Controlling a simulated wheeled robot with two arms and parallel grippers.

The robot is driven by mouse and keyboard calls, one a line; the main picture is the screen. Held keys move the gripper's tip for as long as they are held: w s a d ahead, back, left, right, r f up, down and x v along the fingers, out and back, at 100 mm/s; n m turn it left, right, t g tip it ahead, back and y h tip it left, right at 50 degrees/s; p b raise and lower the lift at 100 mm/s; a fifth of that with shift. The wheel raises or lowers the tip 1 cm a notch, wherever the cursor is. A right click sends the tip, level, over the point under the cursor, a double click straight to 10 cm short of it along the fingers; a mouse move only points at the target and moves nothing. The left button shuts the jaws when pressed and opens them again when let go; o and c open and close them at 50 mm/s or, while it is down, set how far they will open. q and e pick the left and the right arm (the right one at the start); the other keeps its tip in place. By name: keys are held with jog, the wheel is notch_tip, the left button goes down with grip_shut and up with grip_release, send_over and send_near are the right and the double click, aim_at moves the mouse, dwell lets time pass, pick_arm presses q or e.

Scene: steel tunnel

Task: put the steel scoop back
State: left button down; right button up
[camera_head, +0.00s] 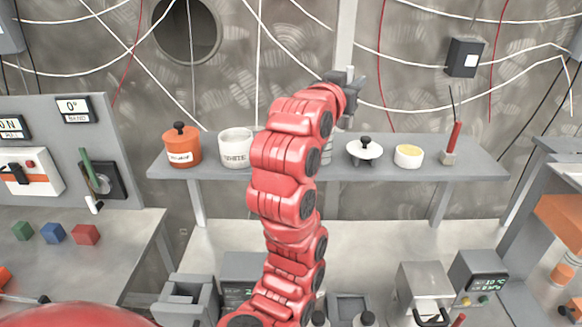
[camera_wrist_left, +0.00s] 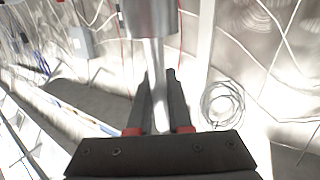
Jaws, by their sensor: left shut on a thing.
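My left gripper (camera_head: 347,88) is raised in front of the back wall, above the grey shelf (camera_head: 395,170). It also shows in the left wrist view (camera_wrist_left: 158,100), where its two dark fingers are shut on the thin handle of the steel scoop (camera_wrist_left: 150,18). The scoop's round steel cup lies beyond the fingertips at the top of that view, partly cut off. In the head view only a small grey piece of the scoop (camera_head: 349,74) shows at the gripper. My red arm hides the middle of the shelf. My right gripper is not in view.
The shelf holds an orange lidded pot (camera_head: 181,146), a white pot (camera_head: 236,148), a lidded white dish (camera_head: 364,151), a bowl with yellow contents (camera_head: 408,156) and a red stick in a holder (camera_head: 452,145). Coloured cubes (camera_head: 53,233) lie on the left bench. Cables cross the wall.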

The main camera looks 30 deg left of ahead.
pick_arm(q)
jog(key=s+a+f+n+g+y+b, duration=0.3)
jog(key=s+a+f+n+g+y, duration=0.2)
jog(key=s+a+f+n+y, duration=0.5)
jog(key=shift+m+y, duration=0.7)
jog(key=shift+m, duration=0.2)
jog(key=w+a+f+p, duration=0.1)
jog(key=w+a+p, duration=0.2)
jog(key=w+a+f+p, duration=0.1)
jog(key=w+a+p, duration=0.1)
jog(key=w+p, duration=0.1)
jog(key=w+a+f+p, duration=0.1)
jog(key=w+a+p, duration=0.2)
jog(key=w+p, duration=0.1)
jog(key=shift+w+a+f+p, duration=0.1)
jog(key=shift+a+f+p, duration=0.3)
jog(key=shift+p, duration=0.1)
jog(key=shift+f, duration=0.3)
jog(key=shift+d, duration=0.1)
jog(key=shift+f, duration=0.1)
